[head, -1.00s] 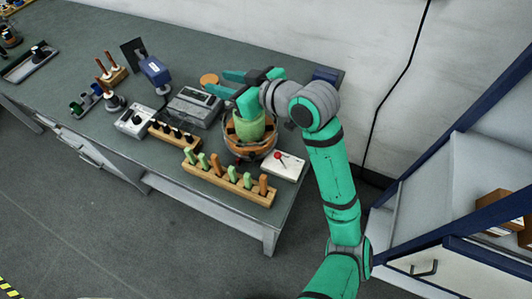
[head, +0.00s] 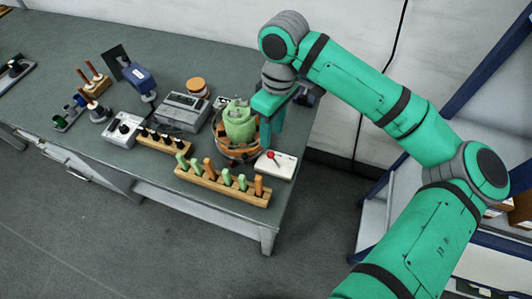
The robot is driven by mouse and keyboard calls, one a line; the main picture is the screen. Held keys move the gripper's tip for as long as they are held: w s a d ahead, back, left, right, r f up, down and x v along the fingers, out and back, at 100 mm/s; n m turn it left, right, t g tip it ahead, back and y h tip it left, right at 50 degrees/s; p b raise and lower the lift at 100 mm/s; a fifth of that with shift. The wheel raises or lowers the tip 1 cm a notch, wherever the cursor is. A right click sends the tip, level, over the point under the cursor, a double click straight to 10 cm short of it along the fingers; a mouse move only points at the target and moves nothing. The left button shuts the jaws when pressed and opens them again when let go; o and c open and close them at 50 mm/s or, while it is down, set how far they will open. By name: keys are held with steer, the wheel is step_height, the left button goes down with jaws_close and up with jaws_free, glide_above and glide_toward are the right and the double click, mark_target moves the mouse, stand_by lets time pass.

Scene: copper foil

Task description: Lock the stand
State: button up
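The stand (head: 233,153) is a round base with an orange-brown ring near the right end of the workbench. A pale green rounded piece (head: 238,122) sits upright in it. A white box (head: 284,168) with a red-knobbed lever (head: 271,154) lies just right of and in front of the stand. My gripper (head: 271,147) points down at the stand's right side, behind the white box. I cannot tell whether its fingers touch the stand or how far apart they are. They hide part of the stand's right side.
A wooden rack (head: 222,188) with several green and orange pegs stands along the bench's front edge. A grey device (head: 184,111), a smaller rack (head: 163,141) and a blue instrument (head: 140,79) are to the left. A blue-framed shelf is on the right.

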mark_target(271, 152)
steer(key=shift+d+f, duration=0.25)
steer(key=shift+f, duration=0.05)
steer(key=f, duration=1)
steer(key=shift+s+a, duration=0.25)
steer(key=shift+s, duration=0.1)
jaws_close()
steer(key=shift+a, duration=0.1)
steer(key=shift+w, duration=0.1)
